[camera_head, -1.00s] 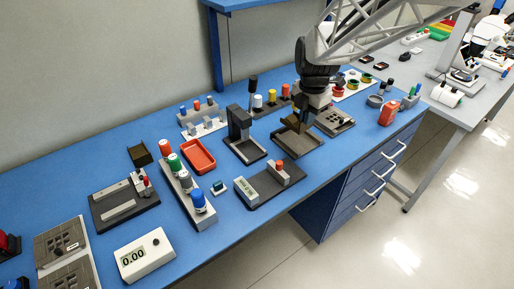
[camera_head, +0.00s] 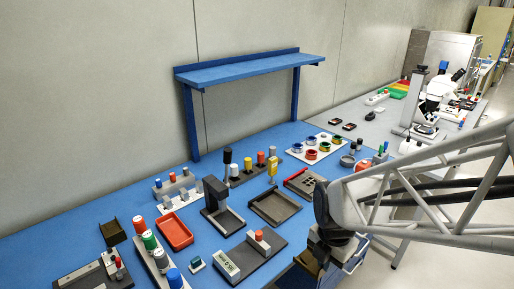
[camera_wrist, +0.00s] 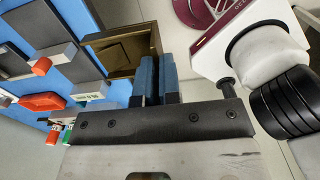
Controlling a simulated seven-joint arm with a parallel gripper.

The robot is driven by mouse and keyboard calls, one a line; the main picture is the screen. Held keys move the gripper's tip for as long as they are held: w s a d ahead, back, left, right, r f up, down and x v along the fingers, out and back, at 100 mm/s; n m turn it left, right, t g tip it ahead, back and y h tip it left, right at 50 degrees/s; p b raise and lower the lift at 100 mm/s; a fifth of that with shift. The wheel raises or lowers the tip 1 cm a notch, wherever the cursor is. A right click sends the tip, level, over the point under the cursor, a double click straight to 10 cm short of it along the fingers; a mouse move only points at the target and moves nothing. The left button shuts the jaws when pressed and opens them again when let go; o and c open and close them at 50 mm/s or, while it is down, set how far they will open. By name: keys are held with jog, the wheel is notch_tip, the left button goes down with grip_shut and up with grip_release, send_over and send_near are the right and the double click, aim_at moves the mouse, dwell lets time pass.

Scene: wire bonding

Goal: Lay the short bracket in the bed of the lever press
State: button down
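My gripper (camera_wrist: 157,80) shows two blue fingers close together in the wrist view, with a narrow slit between them. No part is visible at their tips, but I cannot tell whether something thin is held. In the head view it hangs low at the table's front edge, partly hidden by my arm. I cannot make out the short bracket in either view.
A dark plate with a red-topped block (camera_head: 268,250) lies in front. A red tray (camera_head: 174,232) and coloured bottles (camera_head: 149,240) stand left. A plate with holes and a red bar (camera_head: 306,183) lies right of the dark tray. A blue shelf (camera_head: 250,65) rises behind.

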jog(key=shift+s+f, duration=0.25)
jog(key=shift+s, duration=0.65)
jog(key=shift+s+f, duration=0.2)
jog(key=shift+s, duration=0.65)
jog(key=shift+w+a, duration=0.1)
jog(key=shift+a, duration=0.05)
jog(key=w+a+f, duration=0.2)
jog(key=w+a, duration=2)
jog(key=shift+w+a+f, duration=0.15)
jog(key=shift+w+a, duration=0.05)
jog(key=shift+w, duration=0.05)
jog(key=shift+f, duration=0.1)
jog(key=shift+f, duration=2.25)
jog(key=shift+f, duration=0.15)
